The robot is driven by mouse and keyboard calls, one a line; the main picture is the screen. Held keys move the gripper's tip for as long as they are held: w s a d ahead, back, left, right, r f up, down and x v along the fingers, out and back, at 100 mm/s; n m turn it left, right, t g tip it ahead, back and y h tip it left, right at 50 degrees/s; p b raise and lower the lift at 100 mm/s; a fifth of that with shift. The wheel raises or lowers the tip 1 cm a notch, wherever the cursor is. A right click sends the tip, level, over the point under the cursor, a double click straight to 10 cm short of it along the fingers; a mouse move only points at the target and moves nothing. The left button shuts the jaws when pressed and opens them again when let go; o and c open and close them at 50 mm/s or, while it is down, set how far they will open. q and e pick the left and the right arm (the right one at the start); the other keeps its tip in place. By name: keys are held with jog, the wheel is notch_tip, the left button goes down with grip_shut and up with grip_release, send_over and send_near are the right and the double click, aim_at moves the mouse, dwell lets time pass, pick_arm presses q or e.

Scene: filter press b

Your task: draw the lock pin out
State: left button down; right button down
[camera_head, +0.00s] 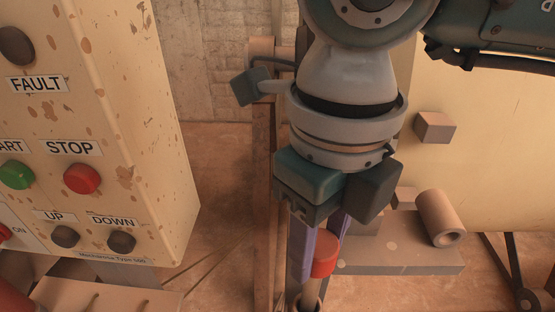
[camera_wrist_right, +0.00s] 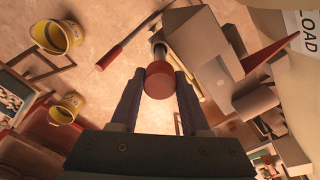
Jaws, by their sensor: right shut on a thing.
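The lock pin's red round head (camera_head: 325,256) is between the two purple fingers of my right gripper (camera_head: 320,262), low in the middle of the head view. My right gripper (camera_wrist_right: 157,84) is shut on the head. A brown round sleeve (camera_head: 309,304) lies just below the fingers at the bottom edge of the head view. How deep the pin sits cannot be seen. My left gripper is not in view.
A control box (camera_head: 150,130) with labelled buttons stands left of my arm. A grey bracket (camera_head: 405,255) with a tube (camera_head: 440,217) and a projecting block (camera_head: 435,127) are close on the right. A yellow bucket (camera_wrist_right: 56,36) and a red-handled bar (camera_wrist_right: 122,45) show in the wrist view.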

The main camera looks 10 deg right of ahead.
jog(key=shift+r+p, duration=1.5)
jog(key=shift+r, duration=0.75)
jog(key=shift+r, duration=0.5)
